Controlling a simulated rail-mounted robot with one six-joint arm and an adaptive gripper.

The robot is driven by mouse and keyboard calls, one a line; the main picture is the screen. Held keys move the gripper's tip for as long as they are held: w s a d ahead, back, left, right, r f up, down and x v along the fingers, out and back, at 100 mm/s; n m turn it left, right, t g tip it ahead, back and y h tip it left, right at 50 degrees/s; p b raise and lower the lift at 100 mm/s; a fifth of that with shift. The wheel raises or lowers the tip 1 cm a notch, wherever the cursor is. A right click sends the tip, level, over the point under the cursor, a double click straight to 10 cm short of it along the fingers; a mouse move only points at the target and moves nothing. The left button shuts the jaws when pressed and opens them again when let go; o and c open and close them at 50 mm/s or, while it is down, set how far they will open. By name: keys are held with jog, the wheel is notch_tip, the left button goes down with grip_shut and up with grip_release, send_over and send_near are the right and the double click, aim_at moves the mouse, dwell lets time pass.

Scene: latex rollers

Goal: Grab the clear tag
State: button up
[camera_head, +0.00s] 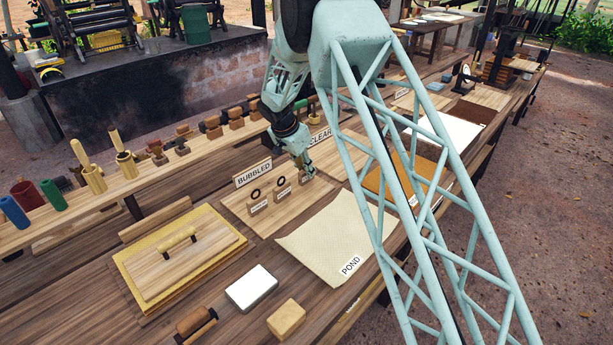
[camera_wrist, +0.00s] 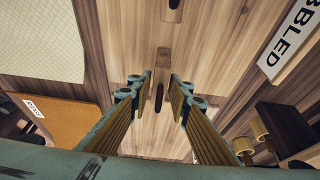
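A board (camera_head: 238,207) carries a row of small upright wooden tags. One tag (camera_head: 258,204) with a dark ring stands at the front, and another (camera_head: 282,189) stands behind it. Their small labels are too small to read, so I cannot tell which is the clear tag. My gripper (camera_head: 303,167) points down at the far end of this row and partly covers what is there. In the wrist view my gripper (camera_wrist: 160,84) is open, its two fingers apart. A dark ring seen edge-on (camera_wrist: 159,98) shows between them, not visibly touched.
A BUBBLED sign (camera_head: 253,173) and a CLEAR sign (camera_head: 320,137) stand behind the boards. A cream sheet marked POND (camera_head: 330,235) lies to the right. A rack of wooden-handled tools (camera_head: 160,157) runs behind. An orange-brown sheet (camera_head: 385,185) lies beyond my arm.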

jog(key=c, duration=0.5)
jog(key=shift+r, duration=0.15)
jog(key=shift+r, duration=1.6)
jog(key=s, duration=0.5)
jog(key=s+r, duration=0.1)
jog(key=s, duration=0.4)
jog(key=s+a+b, duration=0.1)
jog(key=s, duration=0.5)
jog(key=shift+a+r, duration=0.1)
jog(key=shift+r, duration=0.15)
